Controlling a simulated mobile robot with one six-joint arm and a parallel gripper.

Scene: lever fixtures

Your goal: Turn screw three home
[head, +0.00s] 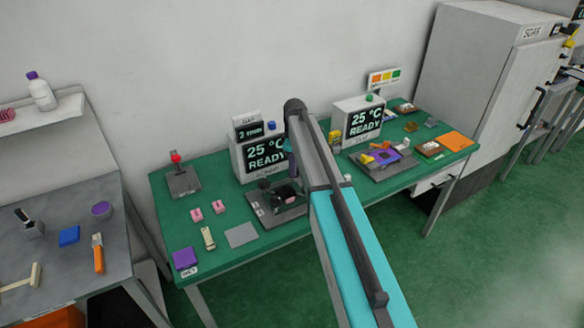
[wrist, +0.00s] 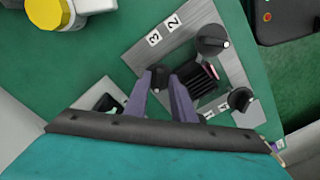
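A grey metal plate (wrist: 150,62) with black screw knobs at its corners lies on the green bench; it also shows in the head view (head: 262,220). A label "3" (wrist: 154,39) is beside the dark knob of screw three (wrist: 159,71), which is partly covered by my fingertips. My gripper (wrist: 165,76) reaches over the plate with its two purple fingers at this knob, a gap between them. I cannot tell whether they touch it. A second knob (wrist: 212,42) is near label "2" (wrist: 173,22). A third (wrist: 240,99) is at the right. A dark ribbed block (wrist: 198,78) sits mid-plate.
A display unit reading "25 °C READY" (head: 266,154) stands behind the plate. A yellow cylinder (wrist: 48,12) is at upper left in the wrist view. Pink blocks (head: 207,211) and a grey pad (head: 241,235) lie to the left. A second fixture (head: 384,164) is to the right.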

